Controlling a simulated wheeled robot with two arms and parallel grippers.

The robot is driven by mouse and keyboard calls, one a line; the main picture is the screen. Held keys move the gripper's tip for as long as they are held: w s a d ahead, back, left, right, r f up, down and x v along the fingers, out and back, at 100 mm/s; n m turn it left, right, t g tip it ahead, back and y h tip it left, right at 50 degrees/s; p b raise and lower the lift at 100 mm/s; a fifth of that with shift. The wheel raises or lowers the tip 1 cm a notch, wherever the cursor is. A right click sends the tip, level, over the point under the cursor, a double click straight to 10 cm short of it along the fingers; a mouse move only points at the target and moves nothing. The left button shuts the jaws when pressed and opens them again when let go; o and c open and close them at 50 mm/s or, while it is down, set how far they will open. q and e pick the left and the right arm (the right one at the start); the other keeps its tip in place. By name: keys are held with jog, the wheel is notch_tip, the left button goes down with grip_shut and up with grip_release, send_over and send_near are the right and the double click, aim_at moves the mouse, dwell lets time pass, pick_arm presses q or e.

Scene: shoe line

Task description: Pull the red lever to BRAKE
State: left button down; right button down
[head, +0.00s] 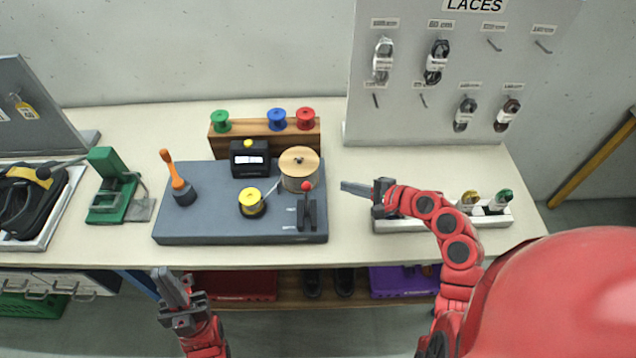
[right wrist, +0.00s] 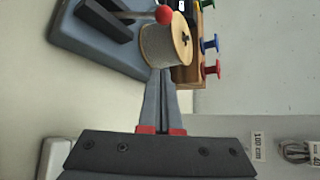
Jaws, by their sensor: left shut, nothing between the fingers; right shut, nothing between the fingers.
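The red-knobbed lever (head: 307,188) stands upright in a black slotted housing at the right front of the grey winder base (head: 200,228). Small labels beside the slot are too small to read. In the right wrist view the red knob (right wrist: 164,14) shows near the top. My right gripper (head: 344,187) is shut and empty, to the right of the lever and apart from it; its fingers (right wrist: 166,75) point toward the spool in the wrist view. My left gripper (head: 162,274) is shut and empty, in front of the table's front edge at the left.
A wooden-topped spool (head: 299,162) stands right behind the lever.

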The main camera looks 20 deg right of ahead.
aim_at(307, 200)
jog(key=p+x, duration=0.2)
jog(key=x, duration=0.6)
jog(key=shift+w+a, duration=0.25)
jog(key=shift+a, duration=0.1)
jog(key=s+a+r+p, duration=0.1)
jog(key=s+p, duration=0.1)
jog(key=shift+a+r+p, duration=0.25)
jog(key=shift+a+p, duration=0.1)
jog(key=shift+p, duration=0.05)
jog(key=shift+s+a+r, duration=0.2)
jog(key=shift+s+a, duration=0.05)
jog(key=shift+w+f, duration=0.1)
